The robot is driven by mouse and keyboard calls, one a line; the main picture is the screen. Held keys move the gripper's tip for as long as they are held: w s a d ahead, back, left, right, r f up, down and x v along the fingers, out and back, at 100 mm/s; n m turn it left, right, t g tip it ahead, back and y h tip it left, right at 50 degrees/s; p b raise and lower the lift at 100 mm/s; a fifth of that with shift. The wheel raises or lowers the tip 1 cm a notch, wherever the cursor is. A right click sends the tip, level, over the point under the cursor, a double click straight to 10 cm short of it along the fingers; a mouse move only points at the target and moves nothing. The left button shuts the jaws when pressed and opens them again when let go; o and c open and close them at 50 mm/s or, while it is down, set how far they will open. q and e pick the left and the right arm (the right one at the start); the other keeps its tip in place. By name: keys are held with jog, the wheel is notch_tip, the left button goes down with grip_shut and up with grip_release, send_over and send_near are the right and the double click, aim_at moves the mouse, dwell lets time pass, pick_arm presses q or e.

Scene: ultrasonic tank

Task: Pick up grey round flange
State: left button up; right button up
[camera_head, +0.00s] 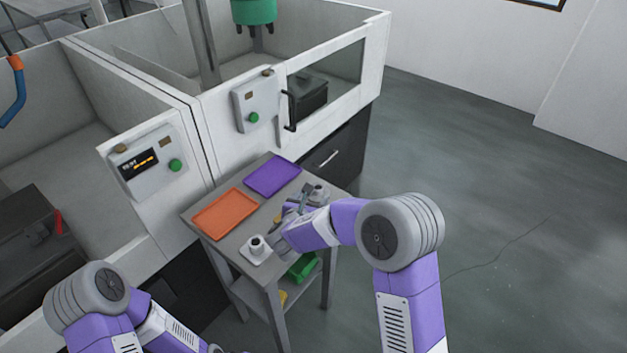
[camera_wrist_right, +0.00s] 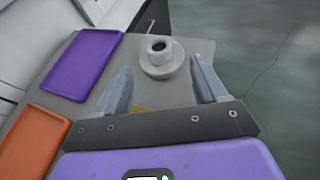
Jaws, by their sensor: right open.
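The grey round flange (camera_wrist_right: 160,66), a wide disc with a short hollow hub, stands upright on the grey table in the right wrist view. In the head view it is at the table's right side (camera_head: 319,192), partly hidden by my right gripper. My right gripper (camera_wrist_right: 160,72) is open, with its two fingers apart on either side of the flange's near edge. I cannot tell whether they touch it. In the head view the right gripper (camera_head: 305,194) is over the table's right half. Only my left arm shows at the lower left; its gripper is outside the picture.
A purple tray (camera_head: 273,176) and an orange tray (camera_head: 225,214) lie along the table's back side. A white square-based part (camera_head: 257,250) with a dark hole sits at the front. A green bin (camera_head: 302,267) is on the lower shelf. Tank cabinets with control boxes (camera_head: 254,101) stand behind.

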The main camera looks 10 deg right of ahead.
aim_at(319, 186)
jog(key=shift+x, duration=1.05)
jog(key=shift+w+d+f, duration=0.2)
jog(key=shift+w+d, duration=0.05)
jog(key=shift+w, duration=0.3)
jog(key=b+x, duration=0.1)
jog(key=x, duration=0.3)
jog(key=shift+w, duration=0.2)
jog(key=c, duration=1.3)
